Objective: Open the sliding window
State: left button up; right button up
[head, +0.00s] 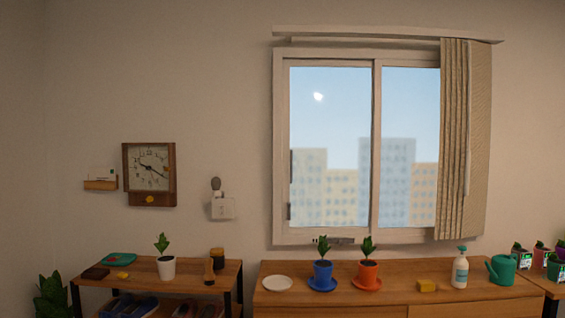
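The sliding window (377,150) is in the wall at right of centre in the head view, with a pale frame and two glass panes side by side. The left pane (330,130) and right pane (409,130) both fill their openings, and I see no gap. A dark upright handle-like strip (291,164) shows on the left edge of the left pane. A beige curtain (465,140) hangs gathered over the window's right end. Neither of my grippers is in view.
A shelf table (140,275) stands left.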

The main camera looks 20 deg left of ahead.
aim_at(287, 154)
jog(key=z, duration=0.6)
jog(key=i, duration=0.7)
jog(key=z, duration=0.5)
jog(key=i, duration=0.95)
jog(key=u, duration=0.3)
